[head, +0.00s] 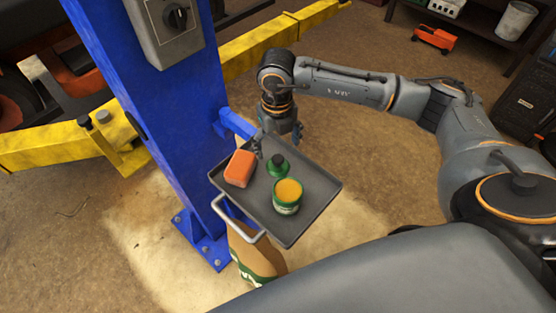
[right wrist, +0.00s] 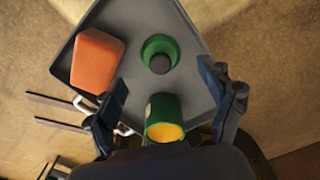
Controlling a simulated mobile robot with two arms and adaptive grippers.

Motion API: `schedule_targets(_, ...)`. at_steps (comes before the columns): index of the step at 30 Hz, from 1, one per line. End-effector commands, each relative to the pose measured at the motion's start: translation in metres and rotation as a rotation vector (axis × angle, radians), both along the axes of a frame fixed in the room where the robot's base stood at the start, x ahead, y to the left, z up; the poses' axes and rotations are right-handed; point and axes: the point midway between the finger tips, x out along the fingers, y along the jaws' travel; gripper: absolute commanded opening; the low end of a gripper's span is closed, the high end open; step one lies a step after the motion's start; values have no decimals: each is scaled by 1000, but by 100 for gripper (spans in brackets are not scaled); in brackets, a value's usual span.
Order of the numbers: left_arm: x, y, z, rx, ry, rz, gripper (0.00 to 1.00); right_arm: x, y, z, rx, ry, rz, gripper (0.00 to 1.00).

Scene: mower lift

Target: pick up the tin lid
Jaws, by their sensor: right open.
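The tin lid (head: 278,166) is a green disc with a dark knob, lying on the grey tray (head: 312,213). It also shows in the right wrist view (right wrist: 159,54), knob towards the camera. The open green tin (head: 287,197), yellow inside, stands close beside the lid; it also shows in the right wrist view (right wrist: 163,118). My right gripper (head: 278,143) is open and empty at the tray's far edge, near the lid. In the right wrist view its fingers (right wrist: 168,85) are spread to either side, with the lid beyond the tips. My left gripper is not in view.
An orange block (head: 240,168) lies on the tray left of the lid. The tray is fixed to a blue lift post (head: 150,110) by a bracket and has a light handle (head: 240,222). Yellow lift arms (head: 60,143) extend behind. The tray's right part is bare.

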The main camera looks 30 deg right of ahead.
Motion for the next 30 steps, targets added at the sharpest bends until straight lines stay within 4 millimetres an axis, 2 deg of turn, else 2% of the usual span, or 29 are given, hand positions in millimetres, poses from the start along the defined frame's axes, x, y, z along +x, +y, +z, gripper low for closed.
schedule_targets(5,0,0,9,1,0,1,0,-2,0,-10,-1,4,0,82)
schedule_targets(10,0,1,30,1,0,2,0,-7,0,-33,-1,5,1,82)
schedule_targets(15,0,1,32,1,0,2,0,-6,1,-54,1,2,0,82)
schedule_targets(22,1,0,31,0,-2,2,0,-5,1,-57,1,0,1,82)
schedule_targets(23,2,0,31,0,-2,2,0,-5,1,-57,1,0,1,80)
schedule_targets(30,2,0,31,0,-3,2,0,-5,1,-57,1,0,1,31)
